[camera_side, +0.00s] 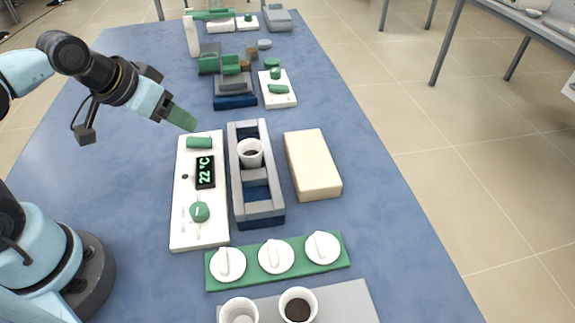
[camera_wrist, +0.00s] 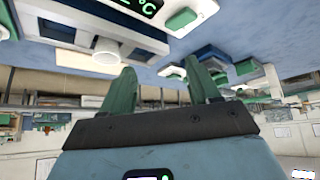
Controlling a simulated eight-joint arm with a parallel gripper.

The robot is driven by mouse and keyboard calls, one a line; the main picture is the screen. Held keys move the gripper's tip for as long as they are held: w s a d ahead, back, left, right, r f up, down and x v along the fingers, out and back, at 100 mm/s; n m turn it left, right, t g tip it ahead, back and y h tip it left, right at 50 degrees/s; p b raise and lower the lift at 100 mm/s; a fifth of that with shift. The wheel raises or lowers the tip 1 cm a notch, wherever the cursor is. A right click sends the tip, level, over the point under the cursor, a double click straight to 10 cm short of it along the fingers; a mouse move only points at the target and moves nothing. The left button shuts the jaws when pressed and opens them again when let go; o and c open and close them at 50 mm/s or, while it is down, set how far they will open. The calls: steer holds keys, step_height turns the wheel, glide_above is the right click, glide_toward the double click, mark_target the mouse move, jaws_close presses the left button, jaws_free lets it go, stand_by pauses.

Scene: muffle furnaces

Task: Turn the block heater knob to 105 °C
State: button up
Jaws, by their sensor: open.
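The block heater's white control panel (camera_side: 181,222) lies on the blue table in the side view. Its display (camera_side: 205,172) reads 22 °C in green. The round green knob (camera_side: 200,212) is near the panel's front end, with a pale pointer mark. A green bar (camera_side: 199,142) sits at the panel's far end. The heater body (camera_side: 261,210) stands beside the panel with a white cup (camera_side: 250,158) in it. My gripper (camera_side: 190,124) is in the air near the panel's far end, apart from the knob. In the wrist view its green fingers (camera_wrist: 162,84) are spread and empty; the knob is not visible there.
A beige block (camera_side: 313,165) lies right of the heater. A green strip with white lids (camera_side: 277,260) and two cups, one dark inside (camera_side: 298,306), are in front. Other devices (camera_side: 235,92) stand behind. The table is clear at the right.

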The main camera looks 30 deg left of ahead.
steer(key=s+d+n+g, duration=0.2)
steer(key=d+n, duration=0.2)
steer(key=r+n+g, duration=0.1)
steer(key=n+g, duration=0.4)
steer(key=n, duration=0.1)
glide_above(198, 209)
steer(key=shift+w+f, duration=0.1)
steer(key=shift+f, duration=5.8)
steer(key=c, duration=1)
steer(key=shift+c, duration=0.2)
